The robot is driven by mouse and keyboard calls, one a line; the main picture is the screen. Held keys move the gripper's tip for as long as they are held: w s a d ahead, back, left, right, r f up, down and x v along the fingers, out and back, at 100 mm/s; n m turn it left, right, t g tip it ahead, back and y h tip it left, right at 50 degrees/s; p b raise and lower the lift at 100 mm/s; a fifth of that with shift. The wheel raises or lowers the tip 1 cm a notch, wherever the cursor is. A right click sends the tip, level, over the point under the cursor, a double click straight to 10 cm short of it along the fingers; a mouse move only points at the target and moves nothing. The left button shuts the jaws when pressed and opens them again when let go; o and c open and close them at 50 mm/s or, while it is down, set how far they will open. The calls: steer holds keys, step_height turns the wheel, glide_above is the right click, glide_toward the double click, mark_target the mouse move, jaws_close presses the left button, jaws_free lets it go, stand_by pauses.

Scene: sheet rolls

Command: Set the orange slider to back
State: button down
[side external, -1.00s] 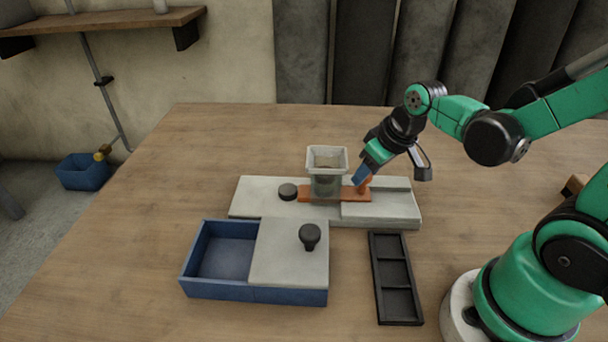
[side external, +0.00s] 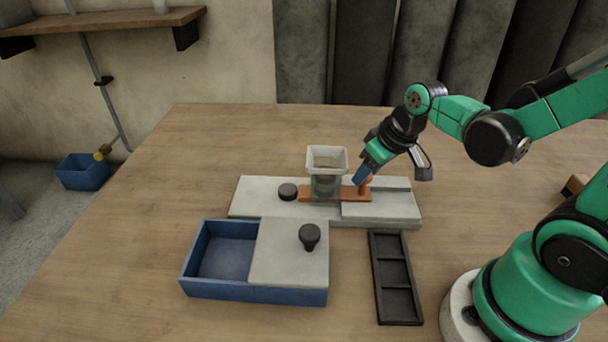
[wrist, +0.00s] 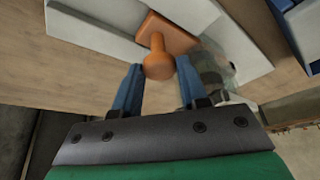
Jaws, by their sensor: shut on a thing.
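The orange slider (side external: 334,194) is a flat bar with an upright knob at its right end, lying in the grey base (side external: 258,207). Its right end reaches the raised right part of the base. My gripper (side external: 361,181) is shut on the slider's knob, tilted down from the upper right. In the wrist view the orange slider (wrist: 159,62) shows its round knob between the two blue fingers of my gripper (wrist: 158,88). A clear hopper with a pale square rim (side external: 327,160) stands over the slider's middle and hides part of it.
In front stand a blue box (side external: 255,295) with a grey lid (side external: 280,262) and black handle, and a black tray (side external: 376,279) with three compartments. The table's left side is clear.

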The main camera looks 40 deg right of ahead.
steer(key=s+d, duration=0.5)
steer(key=shift+s+d, duration=0.2)
steer(key=shift+d, duration=0.05)
steer(key=shift+c, duration=2.2)
jaws_free()
steer(key=shift+v, duration=2.8)
steer(key=shift+w+a, duration=0.1)
steer(key=w+a+r+t, duration=0.2)
steer(key=w+a, duration=0.4)
steer(key=a, duration=0.4)
steer(key=shift+t, duration=0.3)
